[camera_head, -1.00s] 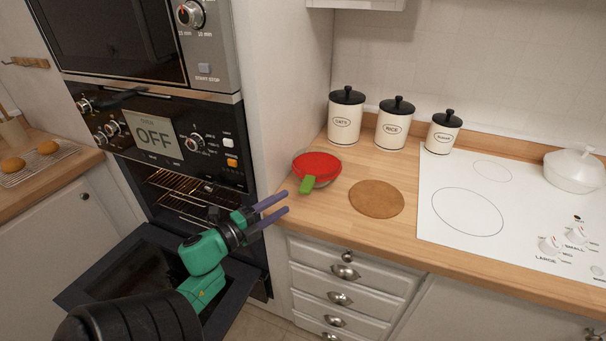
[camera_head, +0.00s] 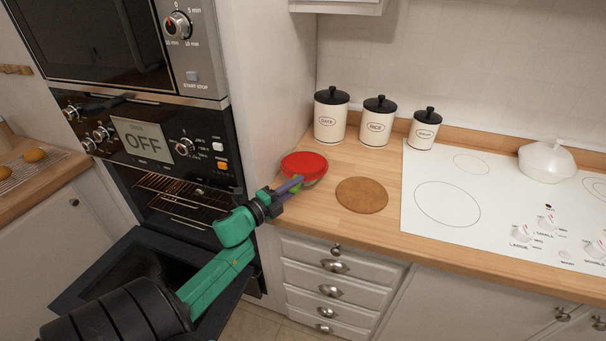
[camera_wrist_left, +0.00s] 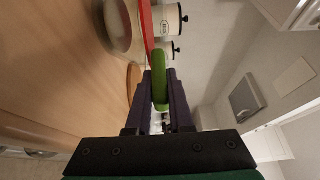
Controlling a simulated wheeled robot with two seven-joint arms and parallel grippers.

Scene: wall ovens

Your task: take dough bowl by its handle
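The dough bowl (camera_head: 313,179) is a clear bowl with a red top (camera_head: 303,164) and a green handle (camera_head: 296,190). It stands on the wooden counter near the oven cabinet. My left gripper (camera_head: 297,183) is at the handle, on the bowl's near side. In the left wrist view the green handle (camera_wrist_left: 160,90) lies between the two purple fingers, which appear closed against it. The red rim (camera_wrist_left: 146,25) shows just beyond. My right gripper is not in view.
A round brown mat (camera_head: 362,195) lies right of the bowl. Black-lidded canisters (camera_head: 331,118) stand behind. A white cooktop (camera_head: 480,205) with a white pot (camera_head: 546,161) is farther right. The open oven door (camera_head: 120,268) lies below my left arm.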

